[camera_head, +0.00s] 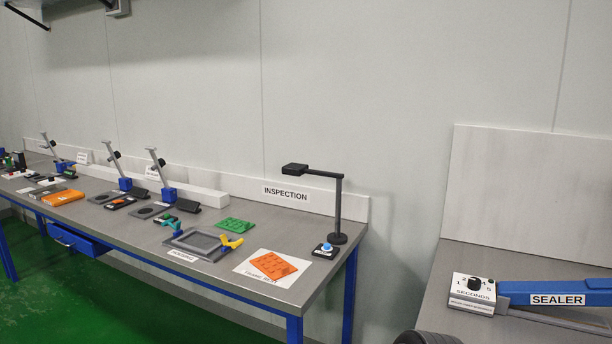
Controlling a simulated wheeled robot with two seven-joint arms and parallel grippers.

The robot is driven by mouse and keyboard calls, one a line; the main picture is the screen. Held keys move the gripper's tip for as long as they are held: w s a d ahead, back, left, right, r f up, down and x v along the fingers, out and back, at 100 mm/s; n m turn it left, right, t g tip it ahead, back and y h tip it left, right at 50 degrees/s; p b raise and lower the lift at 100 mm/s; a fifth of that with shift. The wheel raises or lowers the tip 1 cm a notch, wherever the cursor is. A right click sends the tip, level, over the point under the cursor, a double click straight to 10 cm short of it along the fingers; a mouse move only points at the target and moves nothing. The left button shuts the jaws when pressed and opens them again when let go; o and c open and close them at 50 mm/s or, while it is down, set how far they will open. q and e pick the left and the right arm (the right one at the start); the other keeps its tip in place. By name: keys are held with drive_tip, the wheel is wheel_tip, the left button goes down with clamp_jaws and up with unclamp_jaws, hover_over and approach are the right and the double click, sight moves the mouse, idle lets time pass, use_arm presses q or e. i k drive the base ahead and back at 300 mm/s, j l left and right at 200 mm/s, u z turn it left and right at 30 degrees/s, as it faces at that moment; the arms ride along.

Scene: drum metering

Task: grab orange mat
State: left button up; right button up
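The orange mat (272,265) is a flat, bumpy rectangle. It lies on a white sheet (245,268) near the right end of the long grey workbench, in front of the inspection stand. Nothing covers it. Neither of my grippers shows in the head view. A dark rounded part at the bottom edge, right of the middle, is cut off by the frame.
A green mat (235,225) and a grey frame with yellow and teal clamps (199,243) sit left of the sheet. The black inspection stand (338,212) stands behind it. A blue sealer (556,295) is on a separate bench at right. Green floor shows in front.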

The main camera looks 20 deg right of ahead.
sight(275, 268)
drive_tip(key=i+j, duration=0.25)
drive_tip(key=i, duration=0.15)
drive_tip(key=i+j, duration=0.25)
drive_tip(key=i+j+z, duration=0.15)
drive_tip(key=i, duration=0.2)
drive_tip(key=z, duration=1.9)
